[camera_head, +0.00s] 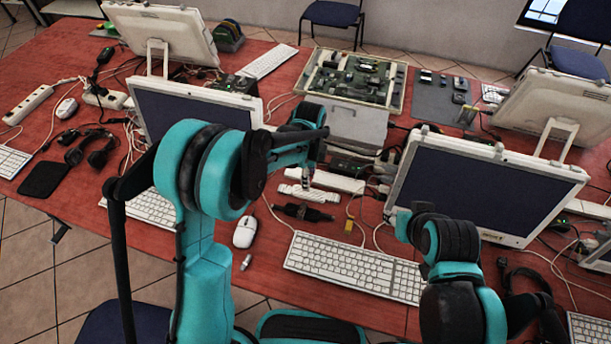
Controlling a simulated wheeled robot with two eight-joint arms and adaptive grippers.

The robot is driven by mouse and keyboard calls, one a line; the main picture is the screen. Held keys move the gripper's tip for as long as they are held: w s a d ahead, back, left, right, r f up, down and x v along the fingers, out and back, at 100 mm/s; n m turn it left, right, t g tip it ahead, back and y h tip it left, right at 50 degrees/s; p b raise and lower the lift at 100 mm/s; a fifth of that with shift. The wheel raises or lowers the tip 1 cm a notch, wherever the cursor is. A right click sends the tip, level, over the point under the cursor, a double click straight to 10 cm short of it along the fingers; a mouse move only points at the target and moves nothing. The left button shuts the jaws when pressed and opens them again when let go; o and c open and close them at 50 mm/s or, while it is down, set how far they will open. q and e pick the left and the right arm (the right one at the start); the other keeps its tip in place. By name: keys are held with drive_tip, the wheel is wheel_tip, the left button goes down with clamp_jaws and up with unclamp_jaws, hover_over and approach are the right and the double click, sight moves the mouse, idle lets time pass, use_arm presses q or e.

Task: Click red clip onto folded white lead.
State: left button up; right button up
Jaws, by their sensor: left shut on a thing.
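A folded white lead (308,194) lies flat as a small bundle on the red table, in front of the middle of the rig. My left gripper (306,178) points down just above this lead. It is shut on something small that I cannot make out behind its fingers. I cannot pick out the red clip; it may be hidden by the gripper or lost against the red table. My right arm is bent at the lower right, beside the right monitor, and its fingers are hidden or too unclear to read.
A white mouse (245,232) and a keyboard (354,266) lie in front. Monitors stand left (190,105) and right (488,190). A black connector (304,212) and loose cables crowd the middle. A tray of circuit boards (351,82) is behind.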

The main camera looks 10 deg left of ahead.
use_arm(q)
drive_tip(key=shift+w, duration=0.4)
drive_tip(key=shift+f, duration=0.2)
drive_tip(key=shift+f+b, duration=0.45)
drive_tip(key=shift+b, duration=0.05)
drive_tip(key=shift+f+b, duration=1.05)
drive_tip(key=shift+f, duration=0.65)
use_arm(e)
drive_tip(key=shift+w+f, duration=0.2)
drive_tip(key=shift+f, duration=0.6)
drive_tip(key=shift+w+f, duration=0.15)
drive_tip(key=shift+f, duration=0.6)
use_arm(q)
drive_tip(key=shift+f+b, duration=0.4)
drive_tip(key=shift+b, duration=0.1)
use_arm(e)
drive_tip(key=shift+f, duration=0.45)
use_arm(q)
drive_tip(key=shift+f+b, duration=0.35)
drive_tip(key=shift+f, duration=0.1)
use_arm(e)
drive_tip(key=shift+f, duration=0.4)
use_arm(q)
drive_tip(key=shift+f+b, duration=0.45)
drive_tip(key=shift+f, duration=0.05)
use_arm(e)
drive_tip(key=shift+f, duration=0.45)
